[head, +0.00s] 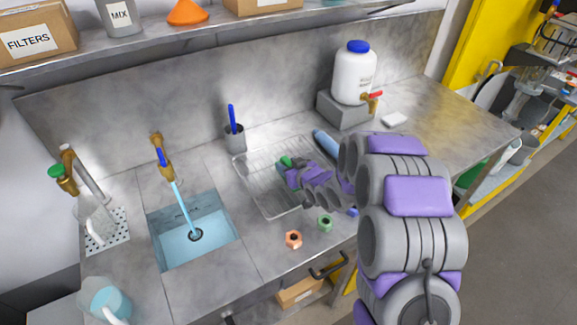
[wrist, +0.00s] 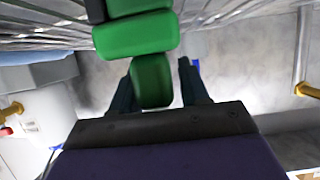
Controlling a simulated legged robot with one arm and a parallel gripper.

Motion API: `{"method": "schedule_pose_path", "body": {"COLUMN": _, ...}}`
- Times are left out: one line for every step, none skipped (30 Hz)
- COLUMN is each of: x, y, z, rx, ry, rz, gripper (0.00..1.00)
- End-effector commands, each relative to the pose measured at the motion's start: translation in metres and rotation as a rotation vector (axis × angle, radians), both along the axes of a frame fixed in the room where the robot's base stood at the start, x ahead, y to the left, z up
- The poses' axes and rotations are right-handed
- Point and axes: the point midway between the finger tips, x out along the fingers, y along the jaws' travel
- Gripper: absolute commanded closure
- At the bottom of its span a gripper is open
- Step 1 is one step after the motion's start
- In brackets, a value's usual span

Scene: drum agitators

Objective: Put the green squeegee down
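The green squeegee (wrist: 138,36) shows in the wrist view with its thick grip between the two dark fingers of my gripper (wrist: 158,85). A narrow gap seems to show on the right side of the grip, so I cannot tell whether the fingers press on it. In the head view a small part of the green squeegee (head: 286,161) shows at the far end of my gripper (head: 290,172), over the wire drying rack (head: 250,172). My arm hides the rack's right part. Whether the squeegee rests on the wires is not clear.
The sink (head: 193,238) with running water is left of the rack. A grey cup with a blue-handled tool (head: 233,125) stands behind the rack. An orange nut (head: 293,239) and a green nut (head: 325,223) lie in front. A white jug (head: 354,75) stands at the back.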

Motion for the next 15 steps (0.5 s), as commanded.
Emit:
{"method": "schedule_pose_path", "body": {"x": 0.0, "y": -0.004, "z": 0.001, "rx": 0.003, "ry": 0.0, "rz": -0.002, "gripper": 0.5}}
{"method": "schedule_pose_path", "body": {"x": 0.0, "y": -0.006, "z": 0.001, "rx": 0.005, "ry": 0.0, "rz": -0.003, "gripper": 0.47}}
{"method": "schedule_pose_path", "body": {"x": 0.0, "y": -0.008, "z": 0.002, "rx": 0.007, "ry": 0.0, "rz": -0.005, "gripper": 0.43}}
{"method": "schedule_pose_path", "body": {"x": 0.0, "y": -0.009, "z": 0.002, "rx": 0.008, "ry": 0.0, "rz": -0.005, "gripper": 0.41}}
{"method": "schedule_pose_path", "body": {"x": 0.0, "y": -0.009, "z": 0.002, "rx": 0.008, "ry": 0.0, "rz": -0.005, "gripper": 0.41}}
{"method": "schedule_pose_path", "body": {"x": 0.0, "y": -0.009, "z": 0.002, "rx": 0.008, "ry": 0.0, "rz": -0.005, "gripper": 0.41}}
{"method": "schedule_pose_path", "body": {"x": 0.0, "y": -0.008, "z": 0.002, "rx": 0.007, "ry": -0.001, "rz": -0.005, "gripper": 0.41}}
{"method": "schedule_pose_path", "body": {"x": 0.0, "y": -0.007, "z": 0.002, "rx": 0.006, "ry": -0.001, "rz": -0.004, "gripper": 0.41}}
{"method": "schedule_pose_path", "body": {"x": 0.0, "y": -0.004, "z": 0.002, "rx": 0.003, "ry": -0.001, "rz": -0.003, "gripper": 0.41}}
{"method": "schedule_pose_path", "body": {"x": 0.0, "y": -0.003, "z": 0.001, "rx": 0.002, "ry": -0.001, "rz": -0.003, "gripper": 0.41}}
{"method": "schedule_pose_path", "body": {"x": 0.0, "y": -0.001, "z": 0.001, "rx": 0.0, "ry": -0.001, "rz": -0.002, "gripper": 0.41}}
{"method": "schedule_pose_path", "body": {"x": 0.0, "y": 0.0, "z": 0.001, "rx": 0.0, "ry": -0.002, "rz": -0.003, "gripper": 0.41}}
{"method": "schedule_pose_path", "body": {"x": 0.0, "y": 0.001, "z": 0.001, "rx": -0.002, "ry": -0.001, "rz": -0.002, "gripper": 0.41}}
{"method": "schedule_pose_path", "body": {"x": -0.001, "y": 0.002, "z": 0.001, "rx": -0.003, "ry": -0.002, "rz": -0.003, "gripper": 0.41}}
{"method": "schedule_pose_path", "body": {"x": -0.003, "y": 0.002, "z": 0.002, "rx": -0.004, "ry": -0.002, "rz": -0.002, "gripper": 0.41}}
